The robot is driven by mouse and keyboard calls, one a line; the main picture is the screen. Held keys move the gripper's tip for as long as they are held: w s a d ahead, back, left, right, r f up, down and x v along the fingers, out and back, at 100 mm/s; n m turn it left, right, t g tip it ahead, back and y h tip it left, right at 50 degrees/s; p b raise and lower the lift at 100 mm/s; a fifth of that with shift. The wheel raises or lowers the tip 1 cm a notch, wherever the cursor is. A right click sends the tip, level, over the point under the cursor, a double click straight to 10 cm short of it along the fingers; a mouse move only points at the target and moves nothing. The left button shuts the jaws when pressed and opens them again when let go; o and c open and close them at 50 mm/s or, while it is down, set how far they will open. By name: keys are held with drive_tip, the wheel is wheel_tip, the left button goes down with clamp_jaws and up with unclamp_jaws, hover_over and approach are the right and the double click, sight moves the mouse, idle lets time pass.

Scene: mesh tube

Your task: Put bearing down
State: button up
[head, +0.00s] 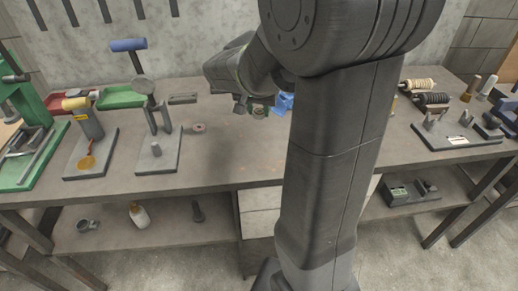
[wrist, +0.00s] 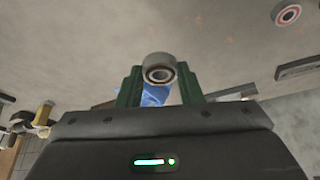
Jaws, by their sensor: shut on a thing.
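The bearing (wrist: 159,72) is a short grey metal ring with a dark bore and a brownish inner ring. In the wrist view it sits between the green fingertips of my gripper (wrist: 158,82), which is shut on it. In the head view my gripper (head: 253,106) is over the middle of the workbench (head: 225,160), and the bearing (head: 260,112) shows small and partly hidden at its fingers. I cannot tell exactly how high it is above the bench top.
A round reddish ring mark or disc (head: 199,127) lies on the bench left of my gripper. A blue object (head: 284,102) is just right of my gripper, partly hidden by my arm. Fixtures (head: 157,148) stand left, and a tool plate (head: 455,130) right. The middle front bench is clear.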

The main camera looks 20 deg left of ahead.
sight(260, 142)
wheel_tip(260, 142, down, 10)
drive_tip(key=shift+f+b, duration=0.15)
drive_tip(key=shift+b, duration=0.15)
drive_tip(key=shift+f+b, duration=0.2)
drive_tip(key=shift+b, duration=0.1)
drive_tip(key=o, duration=1.1)
drive_tip(key=shift+c, duration=0.2)
drive_tip(key=shift+r+p, duration=0.2)
drive_tip(key=shift+p, duration=0.1)
drive_tip(key=shift+s+r, duration=0.1)
drive_tip(key=shift+r, duration=0.2)
drive_tip(key=v, duration=1.1)
drive_tip(key=shift+r+p, duration=0.2)
drive_tip(key=shift+p, duration=0.1)
drive_tip(key=shift+s+f, duration=0.1)
drive_tip(key=shift+f, duration=0.05)
